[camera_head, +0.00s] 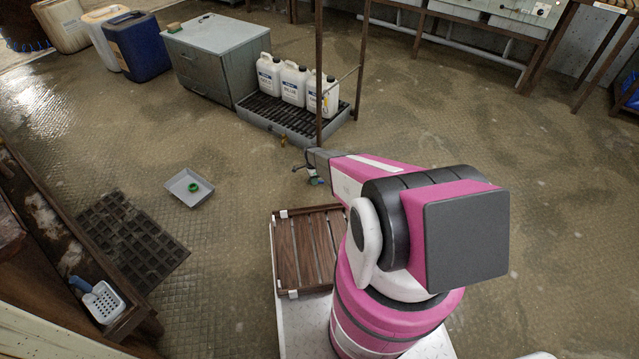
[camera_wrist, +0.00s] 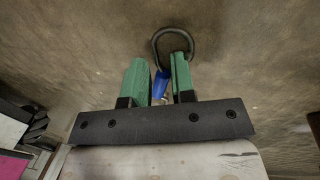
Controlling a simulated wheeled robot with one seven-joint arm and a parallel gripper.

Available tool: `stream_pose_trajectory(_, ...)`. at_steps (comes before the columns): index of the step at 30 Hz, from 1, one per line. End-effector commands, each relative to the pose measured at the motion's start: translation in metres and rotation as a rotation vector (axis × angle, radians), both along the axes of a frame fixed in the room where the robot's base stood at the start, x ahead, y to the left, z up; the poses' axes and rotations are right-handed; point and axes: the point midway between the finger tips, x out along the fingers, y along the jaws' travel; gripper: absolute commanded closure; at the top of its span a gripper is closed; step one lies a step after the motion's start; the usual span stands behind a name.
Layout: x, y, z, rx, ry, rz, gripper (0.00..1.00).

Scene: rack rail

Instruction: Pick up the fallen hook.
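The fallen hook has a dark curved loop (camera_wrist: 172,36) and a blue part (camera_wrist: 160,84). In the wrist view the blue part lies in the narrow gap between the two green fingers of my gripper (camera_wrist: 161,72). The loop arches past the fingertips, over the right finger. I cannot tell if both fingers press on the blue part. In the head view my gripper (camera_head: 313,176) is small, low over the floor left of my arm, with the hook's dark end (camera_head: 298,168) beside it. Whether the hook touches the floor is unclear.
A grey drip tray (camera_head: 275,122) with white jugs (camera_head: 294,84) and a thin brown rack post (camera_head: 319,80) stand close behind my gripper. A shallow grey tray (camera_head: 188,190) with a green ring lies left. A slatted wooden deck (camera_head: 305,250) is nearer. Floor to the right is clear.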

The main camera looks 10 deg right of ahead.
Motion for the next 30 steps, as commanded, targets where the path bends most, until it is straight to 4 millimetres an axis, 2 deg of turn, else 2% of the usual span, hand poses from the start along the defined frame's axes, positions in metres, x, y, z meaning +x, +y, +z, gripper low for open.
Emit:
stream_pose_trajectory(4, 0.000, 0.000, 0.001, 0.000, 0.000, 0.000, 0.76)
stream_pose_trajectory(5, 0.000, 0.000, 0.001, 0.000, 0.000, 0.000, 0.80)
stream_pose_trajectory(6, 0.000, 0.000, 0.001, 0.000, 0.000, 0.000, 0.93)
stream_pose_trajectory(7, 0.000, 0.000, 0.001, 0.000, 0.000, 0.000, 1.00)
stream_pose_trajectory(22, 0.000, 0.000, 0.006, 0.000, 0.000, 0.000, 1.00)
stream_pose_trajectory(26, -0.001, 0.000, 0.018, 0.000, 0.000, 0.000, 1.00)
stream_pose_trajectory(30, -0.001, 0.000, 0.040, 0.000, -0.001, 0.000, 1.00)
